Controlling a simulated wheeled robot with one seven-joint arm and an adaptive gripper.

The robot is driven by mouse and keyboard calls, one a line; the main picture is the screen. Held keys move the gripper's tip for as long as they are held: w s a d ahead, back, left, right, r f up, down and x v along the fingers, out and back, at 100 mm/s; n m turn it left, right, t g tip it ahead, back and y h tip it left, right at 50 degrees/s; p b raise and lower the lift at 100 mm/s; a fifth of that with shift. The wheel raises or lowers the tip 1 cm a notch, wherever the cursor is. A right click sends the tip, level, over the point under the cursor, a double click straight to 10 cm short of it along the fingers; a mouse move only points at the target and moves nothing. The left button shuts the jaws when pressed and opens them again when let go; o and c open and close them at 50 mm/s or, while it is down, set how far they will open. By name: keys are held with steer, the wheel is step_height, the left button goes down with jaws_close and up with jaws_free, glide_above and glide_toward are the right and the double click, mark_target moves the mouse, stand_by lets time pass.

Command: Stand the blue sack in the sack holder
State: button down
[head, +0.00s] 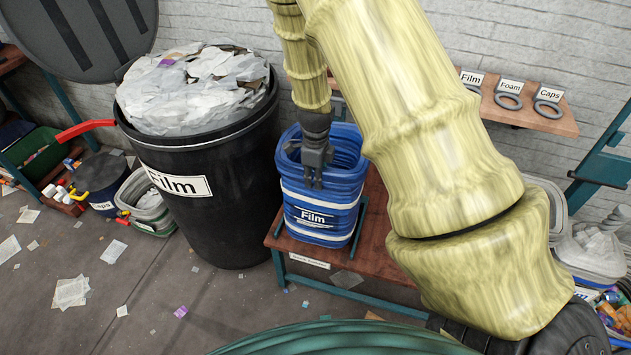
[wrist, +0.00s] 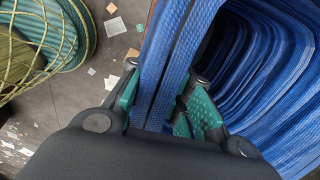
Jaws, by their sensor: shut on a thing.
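The blue sack (head: 322,226), with a white "Film" label and white bands, is upright and open-mouthed at the middle of the head view. My gripper (head: 313,180) reaches down at its near rim. In the wrist view my gripper (wrist: 165,105) has its green-padded fingers on both sides of the folded blue rim (wrist: 170,55), shut on it. The sack's dark open inside lies to the right there. A teal frame, seemingly the sack holder (head: 362,214), shows beside the sack's lower part on a brown bench (head: 345,280). The sack hides most of it, so I cannot tell whether its base is fully seated.
A wall shelf (head: 530,112) with labelled rings is behind right. Scraps litter the floor.

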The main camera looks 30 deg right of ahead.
steer(key=shift+w+d+f, duration=0.1)
steer(key=shift+w+d, duration=0.05)
steer(key=shift+w, duration=0.2)
step_height(320, 180, down, 3)
steer(key=shift+f+p, duration=0.2)
steer(key=shift+p, duration=0.45)
steer(key=c, duration=1.3)
jaws_free()
steer(key=shift+r, duration=0.15)
step_height(320, 180, up, 12)
steer(key=b, duration=0.1)
steer(key=shift+b, duration=0.35)
